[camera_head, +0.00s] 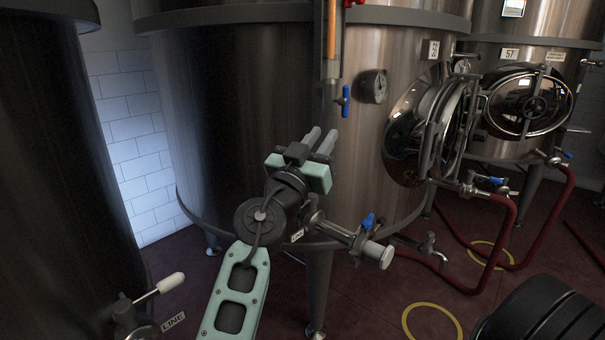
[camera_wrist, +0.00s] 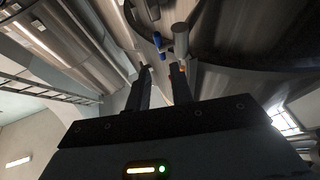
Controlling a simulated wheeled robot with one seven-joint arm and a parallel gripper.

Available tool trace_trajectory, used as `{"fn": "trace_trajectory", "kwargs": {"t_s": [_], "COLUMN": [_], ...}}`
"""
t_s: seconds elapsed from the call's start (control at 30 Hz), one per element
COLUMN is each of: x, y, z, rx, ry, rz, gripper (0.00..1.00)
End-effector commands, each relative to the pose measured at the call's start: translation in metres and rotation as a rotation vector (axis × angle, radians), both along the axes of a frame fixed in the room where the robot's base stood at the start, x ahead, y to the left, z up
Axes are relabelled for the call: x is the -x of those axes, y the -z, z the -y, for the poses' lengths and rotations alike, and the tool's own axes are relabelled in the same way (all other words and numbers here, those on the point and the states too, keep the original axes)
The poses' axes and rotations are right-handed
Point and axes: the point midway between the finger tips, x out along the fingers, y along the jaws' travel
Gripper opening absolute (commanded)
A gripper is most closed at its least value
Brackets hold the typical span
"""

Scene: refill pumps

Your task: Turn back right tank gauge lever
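A blue gauge lever (camera_head: 346,100) hangs beside the lower end of a sight gauge (camera_head: 331,45) with an orange column, on the front of the large steel tank (camera_head: 240,120). My gripper (camera_head: 321,138) is below and slightly left of this lever, with its fingers pointing up toward it. In the wrist view my gripper (camera_wrist: 160,78) has its two fingers apart with nothing between them. A blue lever (camera_wrist: 158,42) shows beyond the fingertips there, apart from them, beside a silver cylinder (camera_wrist: 181,38). It appears to be the gauge lever.
A round dial (camera_head: 373,86) sits right of the lever. An open round hatch (camera_head: 424,130) sticks out farther right. A lower valve with a blue handle (camera_head: 368,221) is right of my arm. A white-handled lever (camera_head: 170,283) is at lower left. Red hoses (camera_head: 499,240) lie at right.

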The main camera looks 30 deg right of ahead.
Motion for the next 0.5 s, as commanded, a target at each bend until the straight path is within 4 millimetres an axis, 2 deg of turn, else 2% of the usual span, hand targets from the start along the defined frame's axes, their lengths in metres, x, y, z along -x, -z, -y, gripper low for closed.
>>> {"fn": "trace_trajectory", "kwargs": {"t_s": [0.03, 0.2, 0.3, 0.5], "x": [0.005, 0.022, 0.029, 0.037], "y": [0.008, 0.021, 0.026, 0.031], "z": [-0.011, -0.038, -0.050, -0.060], "rx": [0.002, 0.001, 0.003, 0.000], "ry": [-0.006, -0.005, -0.003, 0.000], "rz": [0.001, 0.000, -0.001, -0.001], "gripper": [0.22, 0.22, 0.22, 0.22]}}
